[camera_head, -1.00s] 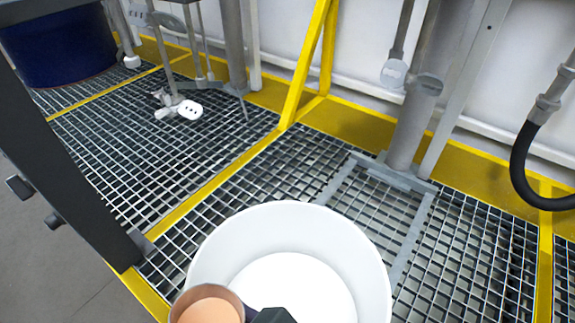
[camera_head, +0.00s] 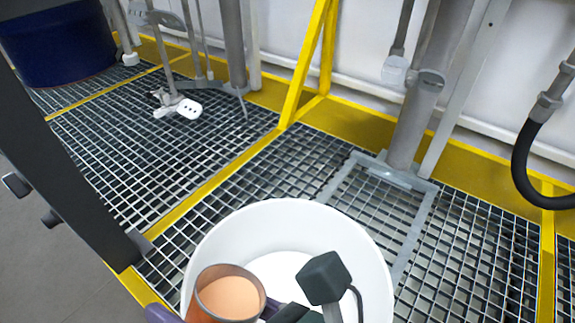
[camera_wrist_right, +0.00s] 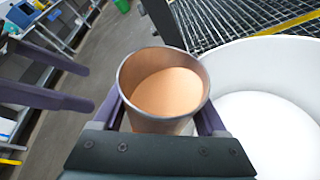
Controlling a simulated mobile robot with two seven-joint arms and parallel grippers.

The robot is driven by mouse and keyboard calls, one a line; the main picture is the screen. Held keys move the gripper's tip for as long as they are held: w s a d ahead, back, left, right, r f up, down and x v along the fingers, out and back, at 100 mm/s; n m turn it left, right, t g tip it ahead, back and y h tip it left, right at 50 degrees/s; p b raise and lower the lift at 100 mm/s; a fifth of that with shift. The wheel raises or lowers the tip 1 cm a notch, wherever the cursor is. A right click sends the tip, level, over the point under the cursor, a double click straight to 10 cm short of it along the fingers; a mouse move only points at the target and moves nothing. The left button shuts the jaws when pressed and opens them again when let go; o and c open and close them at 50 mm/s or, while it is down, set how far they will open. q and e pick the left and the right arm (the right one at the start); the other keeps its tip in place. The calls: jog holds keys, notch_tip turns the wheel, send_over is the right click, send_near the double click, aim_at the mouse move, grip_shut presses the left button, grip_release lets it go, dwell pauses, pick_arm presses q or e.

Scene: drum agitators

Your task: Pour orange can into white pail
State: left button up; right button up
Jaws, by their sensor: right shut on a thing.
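The orange can (camera_head: 215,306) is open at the top and holds pale orange contents. It is near upright, over the left near part of the white pail (camera_head: 290,222). My right gripper (camera_head: 205,318) is shut on the can; in the right wrist view the fingers (camera_wrist_right: 163,112) clasp its two sides. The can (camera_wrist_right: 165,122) also shows there, with the pail (camera_wrist_right: 262,75) to its right. The pail stands on the grating and has a white bottom or contents; I cannot tell which.
Metal grating (camera_head: 130,150) with yellow edging covers the floor. A dark blue drum (camera_head: 58,40) stands at the far left. Grey vertical pipes (camera_head: 415,120), a yellow brace (camera_head: 305,62) and a black hose (camera_head: 525,165) stand behind and to the right of the pail.

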jog(key=shift+w+d+f+m+b, duration=0.2)
jog(key=shift+w+f+m+b, duration=0.1)
jog(key=shift+m+b, duration=0.3)
jog(key=shift+d+f+m+g+y+b, duration=0.1)
jog(key=shift+f+m+g+y+b, duration=0.3)
jog(key=shift+b, duration=0.5)
dwell(0.3)
jog(key=shift+r+m+y, duration=0.5)
jog(key=shift+r+m, duration=0.1)
dwell(1.0)
jog(key=shift+f+m+y+b, duration=0.35)
jog(key=shift+m+b, duration=0.35)
jog(key=shift+b, duration=0.7)
dwell(0.5)
jog(key=shift+w+r+m+y+b, duration=0.1)
jog(key=shift+r+m+y+b, duration=0.25)
jog(key=shift+r+m+b, duration=0.25)
dwell(1.2)
jog(key=shift+w+d+f+m+b, duration=0.2)
jog(key=shift+f+m+b, duration=0.05)
jog(key=shift+f+b, duration=0.1)
jog(key=shift+w+d+f+m+b, duration=0.15)
jog(key=shift+f+m+b, duration=0.1)
jog(key=shift+f+b, duration=0.1)
